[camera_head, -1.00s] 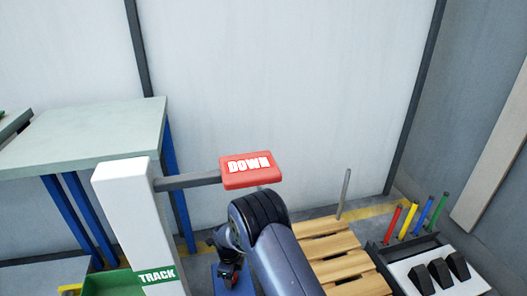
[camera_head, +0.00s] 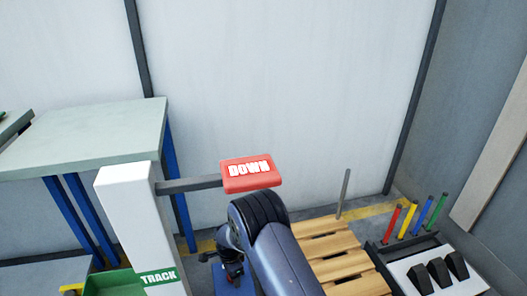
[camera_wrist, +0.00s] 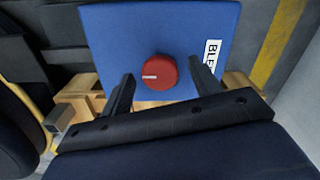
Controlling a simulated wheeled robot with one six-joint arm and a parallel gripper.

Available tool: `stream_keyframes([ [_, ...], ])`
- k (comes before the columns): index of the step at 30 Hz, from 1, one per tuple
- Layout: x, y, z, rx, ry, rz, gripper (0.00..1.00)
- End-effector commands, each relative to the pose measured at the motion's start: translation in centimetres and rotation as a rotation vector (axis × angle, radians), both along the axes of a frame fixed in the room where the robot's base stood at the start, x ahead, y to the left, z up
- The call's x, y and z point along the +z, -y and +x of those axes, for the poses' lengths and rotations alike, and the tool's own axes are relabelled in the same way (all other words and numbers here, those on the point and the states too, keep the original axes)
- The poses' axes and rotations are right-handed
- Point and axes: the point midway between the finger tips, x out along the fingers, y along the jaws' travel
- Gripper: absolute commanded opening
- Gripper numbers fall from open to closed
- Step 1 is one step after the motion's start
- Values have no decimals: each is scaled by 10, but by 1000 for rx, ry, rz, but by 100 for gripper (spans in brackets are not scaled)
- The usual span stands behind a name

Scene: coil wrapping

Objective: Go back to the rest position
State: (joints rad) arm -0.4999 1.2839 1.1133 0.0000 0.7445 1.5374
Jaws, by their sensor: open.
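My gripper (camera_wrist: 148,90) is open and empty in the wrist view, its two dark fingers apart. A red round knob (camera_wrist: 160,72) on a blue panel (camera_wrist: 115,32) shows between and beyond the fingertips, with part of a white label at the panel's right edge. I cannot tell whether the fingers touch the panel. In the head view my gripper (camera_head: 232,272) hangs low beside the blue panel (camera_head: 222,284), partly hidden behind my arm.
A white post (camera_head: 127,220) marked TRACK carries a red DOWN sign (camera_head: 250,174) close above my arm. A table (camera_head: 90,140) stands left. A wooden pallet (camera_head: 335,255) and a unit with coloured rods (camera_head: 425,262) stand right.

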Motion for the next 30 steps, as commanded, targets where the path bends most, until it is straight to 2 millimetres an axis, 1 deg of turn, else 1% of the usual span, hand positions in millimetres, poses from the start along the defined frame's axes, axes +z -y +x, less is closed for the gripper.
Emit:
stream_keyframes([
  [30, 1, 0, 0, 804, 0, 0, 60],
])
